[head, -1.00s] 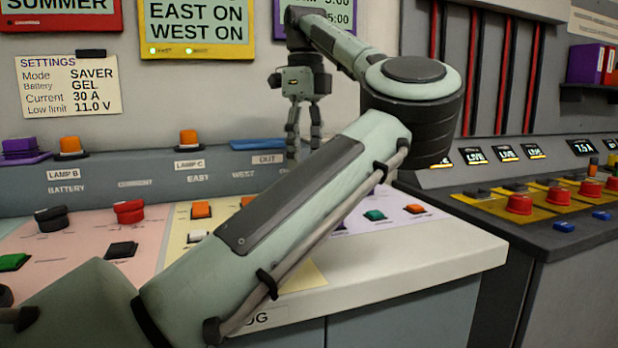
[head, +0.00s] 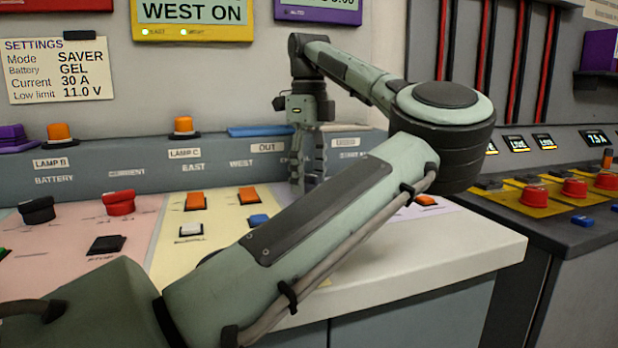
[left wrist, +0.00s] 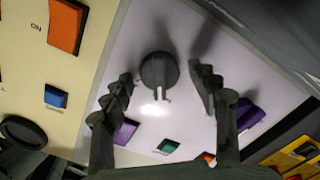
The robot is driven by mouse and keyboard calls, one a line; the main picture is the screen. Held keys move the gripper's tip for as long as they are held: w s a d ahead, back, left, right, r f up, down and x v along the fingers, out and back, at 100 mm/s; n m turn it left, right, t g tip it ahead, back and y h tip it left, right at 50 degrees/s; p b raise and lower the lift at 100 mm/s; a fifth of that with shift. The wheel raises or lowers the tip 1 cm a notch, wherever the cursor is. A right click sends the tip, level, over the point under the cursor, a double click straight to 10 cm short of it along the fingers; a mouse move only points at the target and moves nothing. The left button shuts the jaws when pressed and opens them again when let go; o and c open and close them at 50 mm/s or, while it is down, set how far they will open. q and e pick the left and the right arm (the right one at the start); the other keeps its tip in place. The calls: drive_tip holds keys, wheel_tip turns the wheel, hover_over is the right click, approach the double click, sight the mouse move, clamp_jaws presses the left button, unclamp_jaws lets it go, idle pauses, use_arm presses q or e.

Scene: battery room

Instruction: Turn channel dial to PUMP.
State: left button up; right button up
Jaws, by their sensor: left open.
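My left gripper (head: 308,186) points down over the light purple section of the console, beyond my forearm. In the left wrist view its two fingers (left wrist: 161,72) are open and apart. A dark round dial (left wrist: 158,70) with a pale pointer mark lies between and below the fingers. The fingers look clear of it, though the exact height gap is hard to tell. The pointer mark faces the bottom of the wrist picture. The dial's position labels cannot be read. In the head view my arm hides the dial. My right gripper is not in view.
On the purple section are a green button (left wrist: 168,146) and a purple one (left wrist: 126,131). The yellow section holds a blue button (left wrist: 56,97) and an orange one (left wrist: 67,26). A settings note (head: 60,70) hangs on the wall. A dark console with red knobs (head: 534,195) stands right.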

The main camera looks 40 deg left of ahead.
use_arm(q)
drive_tip(key=c, duration=1.2)
drive_tip(key=shift+o, duration=0.2)
